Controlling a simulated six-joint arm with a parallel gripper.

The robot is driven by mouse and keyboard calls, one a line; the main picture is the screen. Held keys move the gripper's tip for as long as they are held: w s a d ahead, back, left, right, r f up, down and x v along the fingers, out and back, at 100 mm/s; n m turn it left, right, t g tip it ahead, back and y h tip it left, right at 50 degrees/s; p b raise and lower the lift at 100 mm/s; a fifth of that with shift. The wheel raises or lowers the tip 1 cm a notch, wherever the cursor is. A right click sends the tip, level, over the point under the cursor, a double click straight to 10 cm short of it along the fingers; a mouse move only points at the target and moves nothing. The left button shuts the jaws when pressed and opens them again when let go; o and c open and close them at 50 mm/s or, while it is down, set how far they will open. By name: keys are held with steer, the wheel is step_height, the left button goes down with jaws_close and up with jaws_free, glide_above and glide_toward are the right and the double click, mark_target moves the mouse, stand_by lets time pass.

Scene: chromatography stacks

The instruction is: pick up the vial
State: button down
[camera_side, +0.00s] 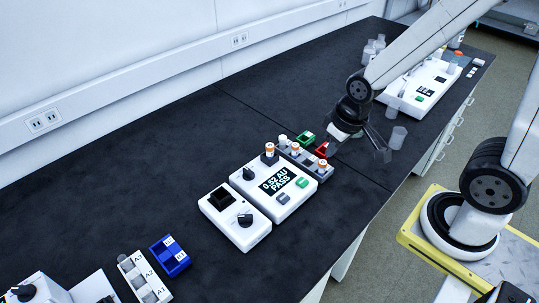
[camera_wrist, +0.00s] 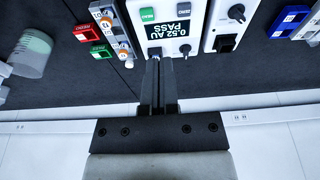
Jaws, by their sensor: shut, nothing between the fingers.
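One vial (camera_side: 269,150) with an orange band stands upright at the back corner of the white reader. More vials stand in the grey rack (camera_side: 308,160) beside it; one near-end vial (camera_side: 321,166) has an orange top. In the wrist view the rack (camera_wrist: 116,34) lies at upper left. The fingertips partly cover the area at the reader's edge, so contact cannot be told.
The white reader (camera_side: 296,197) displays 0.52 AU PASS. A red tray (camera_wrist: 86,33) and green tray (camera_wrist: 101,51) lie beside the rack. A second device (camera_side: 237,232), blue rack (camera_side: 171,262) and clear beaker (camera_side: 397,138) stand around. The bench behind the reader is clear.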

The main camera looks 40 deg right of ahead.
steer(key=shift+c, duration=1.3)
jaws_free()
steer(key=n+g, duration=0.3)
steer(key=n, duration=1.3)
glide_above(269, 146)
steer(key=f, duration=0.8)
steer(key=shift+s+a, duration=0.1)
steer(key=shift+s, duration=0.2)
steer(key=shift+w+f, duration=0.25)
steer(key=shift+w, duration=0.05)
steer(key=shift+f, duration=1.3)
